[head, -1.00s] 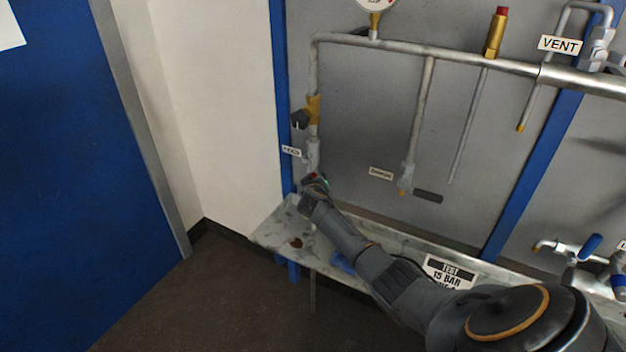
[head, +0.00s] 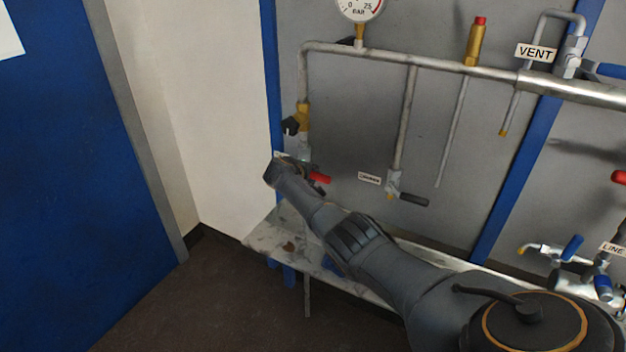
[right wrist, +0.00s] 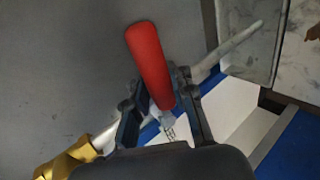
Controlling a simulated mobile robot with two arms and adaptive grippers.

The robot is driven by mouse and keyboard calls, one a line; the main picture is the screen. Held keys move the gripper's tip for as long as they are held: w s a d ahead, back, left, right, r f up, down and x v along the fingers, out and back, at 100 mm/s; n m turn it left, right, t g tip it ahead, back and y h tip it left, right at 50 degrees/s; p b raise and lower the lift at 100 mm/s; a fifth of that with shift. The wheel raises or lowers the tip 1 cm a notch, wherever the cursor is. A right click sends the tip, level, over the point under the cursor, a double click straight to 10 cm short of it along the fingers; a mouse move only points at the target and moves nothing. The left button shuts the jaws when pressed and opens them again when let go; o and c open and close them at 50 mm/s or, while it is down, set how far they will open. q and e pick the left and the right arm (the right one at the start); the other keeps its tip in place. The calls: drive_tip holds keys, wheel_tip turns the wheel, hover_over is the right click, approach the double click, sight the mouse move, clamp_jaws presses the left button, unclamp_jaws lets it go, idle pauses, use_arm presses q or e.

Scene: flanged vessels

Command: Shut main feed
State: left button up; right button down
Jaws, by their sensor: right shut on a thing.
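A red lever handle (head: 319,178) shows beside my right gripper (head: 302,168), low on the left vertical pipe in the head view. The lever points right and slightly down there. In the right wrist view the red handle (right wrist: 150,60) runs between the fingers of my right gripper (right wrist: 158,95), which is shut on it. The valve body and the label next to it are mostly hidden by my gripper and arm. My left gripper is not in view.
A black-handled valve (head: 292,125) sits just above on the same pipe. Right of it are a drain valve (head: 395,185), a gauge (head: 357,8) and a VENT label (head: 536,52). A grey ledge (head: 262,238) lies below my arm.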

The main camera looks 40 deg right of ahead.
drive_tip(key=shift+a, duration=0.15)
idle(0.5)
drive_tip(key=c, duration=1.3)
unclamp_jaws()
drive_tip(key=shift+o, duration=0.8)
drive_tip(key=shift+s+a+r, duration=0.1)
drive_tip(key=shift+a+r, duration=0.1)
drive_tip(key=shift+r, duration=0.1)
drive_tip(key=shift+d, duration=0.15)
drive_tip(key=v, duration=1.2)
drive_tip(key=shift+a, duration=0.2)
